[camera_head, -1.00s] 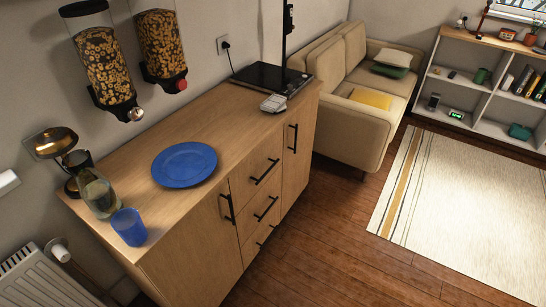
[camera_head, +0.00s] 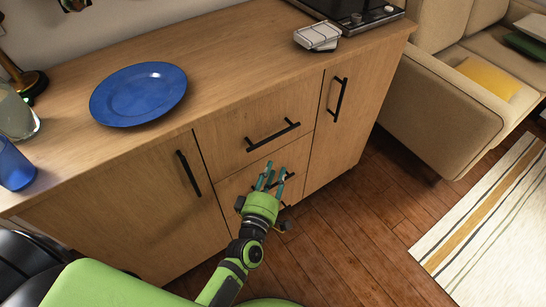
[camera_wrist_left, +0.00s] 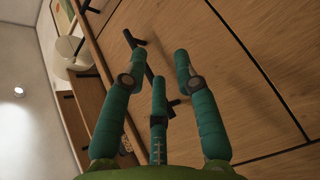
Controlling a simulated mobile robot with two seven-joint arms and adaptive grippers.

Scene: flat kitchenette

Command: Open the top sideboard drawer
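The wooden sideboard (camera_head: 105,200) fills the middle of the head view. Its top drawer (camera_head: 228,130) is closed, flush with the fronts around it, and has a black bar handle (camera_head: 273,136). My green left gripper (camera_head: 269,180) is in front of the sideboard, below that handle in the picture, and partly covers the handle of the drawer beneath. Its teal fingers are spread and hold nothing. In the left wrist view, a black bar handle (camera_wrist_left: 146,68) lies beyond the spread fingers; I cannot tell from that view whether they touch it. My right gripper is not in view.
A blue plate (camera_head: 138,94), a blue cup (camera_head: 14,166) and a stack of white coasters or boxes (camera_head: 317,36) stand on the sideboard top. Door handles flank the drawers. A beige sofa (camera_head: 440,110) stands to the right. Wooden floor (camera_head: 350,230) in front is clear.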

